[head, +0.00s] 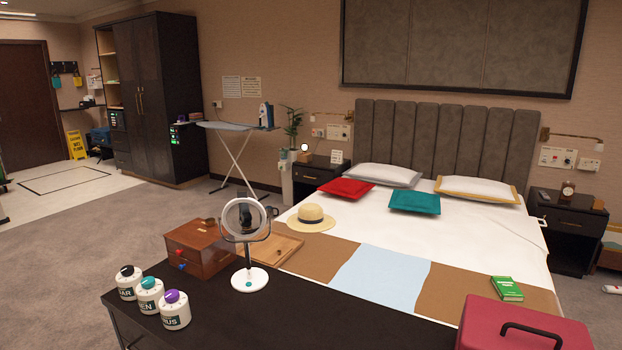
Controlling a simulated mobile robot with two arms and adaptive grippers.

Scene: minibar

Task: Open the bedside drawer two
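Two dark bedside cabinets flank the bed in the head view. The right bedside cabinet (574,245) stands beyond the bed's right side, and its drawer front (569,222) with a small handle looks shut. The left bedside cabinet (314,184) stands at the bed's far left, and its drawer (305,178) also looks shut. The bed hides part of each cabinet. I see no label telling which drawer is number two. Neither of my grippers is in view.
The bed (465,235) fills the middle right. A black table (330,310) stands in front, bearing a round mirror (247,275), a wooden box (200,250), several jars and a red case (490,330). An ironing board (225,126) stands at the back. Carpet at left is clear.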

